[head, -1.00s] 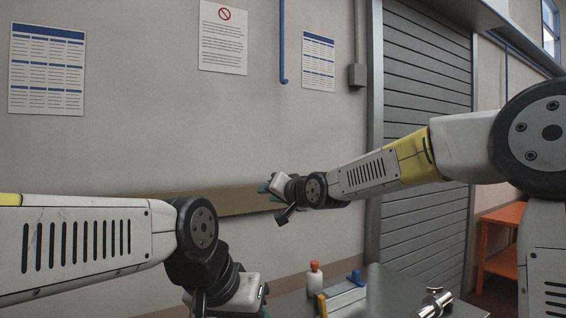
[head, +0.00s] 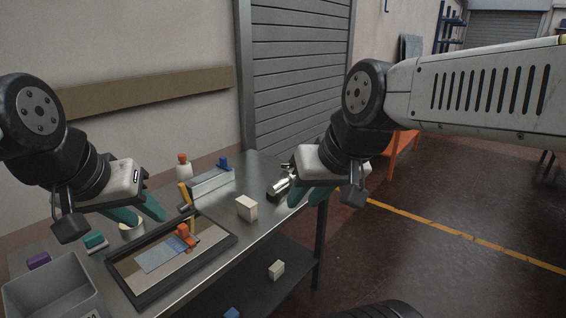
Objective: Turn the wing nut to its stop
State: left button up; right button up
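I cannot make out a wing nut for certain. A shiny metal fitting (head: 280,186) with a cylindrical body lies near the table's far right edge, partly hidden by my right gripper (head: 309,196). My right gripper's teal fingers point down, apart, just right of the fitting; contact cannot be told.
A grey bin (head: 48,290) stands front left beside purple and teal blocks. An orange-capped bottle (head: 183,166), a pale rail with a blue end (head: 212,182) and a cream block (head: 246,208) stand on the metal table. A lower shelf holds another block (head: 276,270). Floor lies right.

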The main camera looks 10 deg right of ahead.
aim_at(287, 166)
jog(key=i+l+u, duration=0.15)
jog(key=l, duration=0.6)
jog(key=i+l+u, duration=0.15)
jog(key=l, duration=0.55)
jog(key=i+l+u, duration=0.1)
jog(key=l, duration=0.7)
jog(key=i+l+u, duration=0.15)
jog(key=l, duration=0.6)
jog(key=i+l, duration=0.15)
jog(key=l, duration=0.35)
jog(key=i+l+u, duration=0.15)
jog(key=l, duration=0.35)
jog(key=i+l, duration=0.1)
jog(key=l, duration=0.4)
jog(key=i+l+u, duration=0.15)
jog(key=l, duration=0.4)
jog(key=i+j, duration=0.1)
jog(key=j, duration=0.15)
